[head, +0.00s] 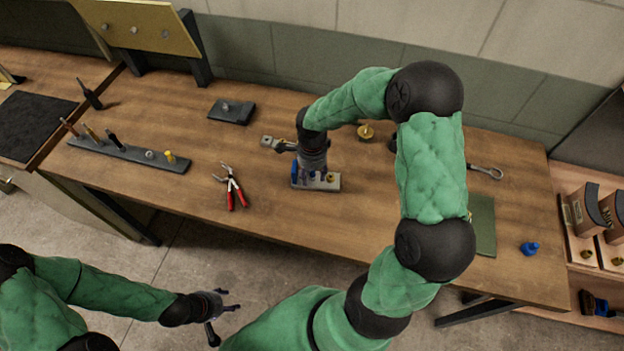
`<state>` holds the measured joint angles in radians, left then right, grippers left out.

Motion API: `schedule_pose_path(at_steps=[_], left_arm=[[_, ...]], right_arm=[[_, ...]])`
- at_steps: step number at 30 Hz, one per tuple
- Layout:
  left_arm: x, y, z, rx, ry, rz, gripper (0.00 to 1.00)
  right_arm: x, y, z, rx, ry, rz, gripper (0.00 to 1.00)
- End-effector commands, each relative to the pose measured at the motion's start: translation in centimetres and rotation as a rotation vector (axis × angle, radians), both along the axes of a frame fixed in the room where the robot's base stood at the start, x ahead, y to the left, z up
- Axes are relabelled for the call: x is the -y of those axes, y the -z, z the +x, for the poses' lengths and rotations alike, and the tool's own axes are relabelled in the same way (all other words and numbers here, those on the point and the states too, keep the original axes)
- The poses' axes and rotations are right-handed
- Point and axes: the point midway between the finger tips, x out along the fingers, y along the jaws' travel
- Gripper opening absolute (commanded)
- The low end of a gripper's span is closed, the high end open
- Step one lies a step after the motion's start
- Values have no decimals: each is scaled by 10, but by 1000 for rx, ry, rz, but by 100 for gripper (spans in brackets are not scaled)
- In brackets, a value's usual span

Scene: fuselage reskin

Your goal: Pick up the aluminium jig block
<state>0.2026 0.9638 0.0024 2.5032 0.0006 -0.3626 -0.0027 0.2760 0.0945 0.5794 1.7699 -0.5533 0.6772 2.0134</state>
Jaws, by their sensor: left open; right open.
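A light grey metal block (333,185), which looks like the aluminium jig block, lies on the wooden workbench (270,215) near its middle. A blue part and a small brass part show at it. My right gripper (314,177) points down right over this block, with its open fingers at or just above it. The gripper hides part of the block, and I cannot tell whether they touch. My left gripper (224,322) is open and empty, out in front of the bench, far from the block.
Red-handled pliers (233,188) lie left of the block. A tool rack (135,153) and a dark block (231,111) are further left. A grey metal piece (275,143) and a brass part (366,132) lie behind. A blue bottle-like item (529,248) stands at right.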

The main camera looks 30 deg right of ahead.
Motion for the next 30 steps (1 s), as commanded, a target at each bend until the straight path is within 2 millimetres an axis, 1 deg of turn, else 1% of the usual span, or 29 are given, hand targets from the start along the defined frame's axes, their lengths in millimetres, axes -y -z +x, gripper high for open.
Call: schedule_pose_path(at_steps=[5,6,8,9,11,23,26,30], left_arm=[[0,0,0,0,0,0,52],[0,0,0,0,0,0,52],[0,0,0,0,0,0,52],[0,0,0,0,0,0,52],[0,0,0,0,0,0,52],[0,-1,0,0,0,0,52],[0,-2,0,0,0,0,52],[0,-6,0,0,0,0,52]], right_arm=[[0,0,0,1,0,0,49],[0,0,0,1,0,0,46],[0,0,0,1,0,0,29],[0,0,0,1,0,0,18],[0,0,0,1,0,0,1],[1,-3,1,4,0,-1,0],[1,-10,2,6,0,-2,0],[1,-29,2,6,0,-3,0]])
